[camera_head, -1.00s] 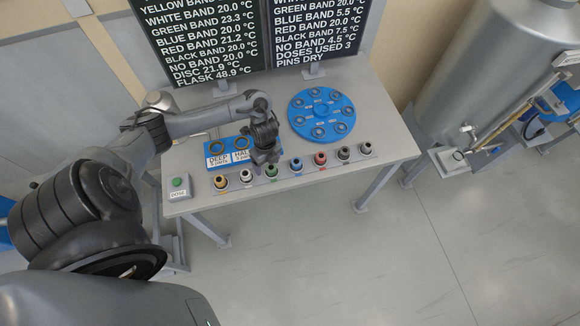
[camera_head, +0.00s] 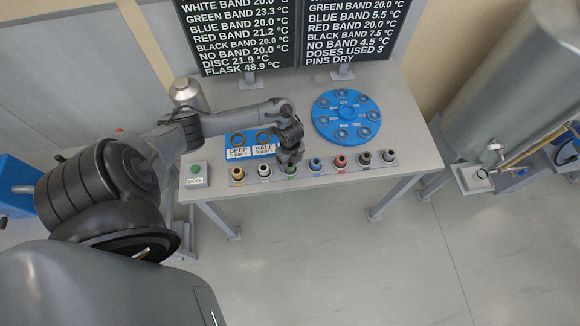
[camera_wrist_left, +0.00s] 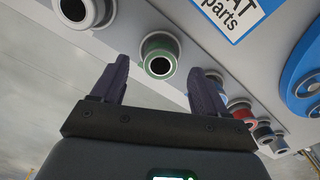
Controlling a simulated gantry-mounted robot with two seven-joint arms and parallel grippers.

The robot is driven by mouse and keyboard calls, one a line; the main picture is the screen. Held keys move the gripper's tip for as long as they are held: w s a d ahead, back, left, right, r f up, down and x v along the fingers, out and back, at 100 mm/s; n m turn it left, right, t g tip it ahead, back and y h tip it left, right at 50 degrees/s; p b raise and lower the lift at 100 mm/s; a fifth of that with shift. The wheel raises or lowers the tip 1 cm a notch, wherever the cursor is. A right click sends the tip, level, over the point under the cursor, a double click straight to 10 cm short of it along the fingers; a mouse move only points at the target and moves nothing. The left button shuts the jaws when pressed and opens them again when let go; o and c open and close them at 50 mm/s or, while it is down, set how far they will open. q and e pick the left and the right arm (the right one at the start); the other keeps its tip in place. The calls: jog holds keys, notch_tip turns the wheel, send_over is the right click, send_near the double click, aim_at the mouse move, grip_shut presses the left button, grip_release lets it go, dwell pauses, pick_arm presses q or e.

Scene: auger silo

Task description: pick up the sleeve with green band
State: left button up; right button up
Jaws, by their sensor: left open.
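The sleeve with green band (camera_head: 291,171) stands in the row along the front edge of the table, third from the left, partly hidden by my left gripper (camera_head: 291,157). In the left wrist view the sleeve (camera_wrist_left: 159,56) shows its green ring and dark bore. My left gripper (camera_wrist_left: 160,75) is open and empty there, its two dark fingers on either side of the sleeve's line. I cannot tell whether the fingertips reach around it. My right gripper is not in view.
Neighbouring sleeves stand close on both sides, with the white (camera_head: 264,171) to the left and the blue (camera_head: 315,164) to the right. Behind are a blue block with two rings (camera_head: 262,151) and a round blue disc (camera_head: 346,117). A green button box (camera_head: 196,174) sits at the left.

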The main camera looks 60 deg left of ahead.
pick_arm(q)
jog(key=shift+f, duration=1.2)
jog(key=shift+c, duration=0.3)
grip_shut()
jog(key=shift+r, duration=0.1)
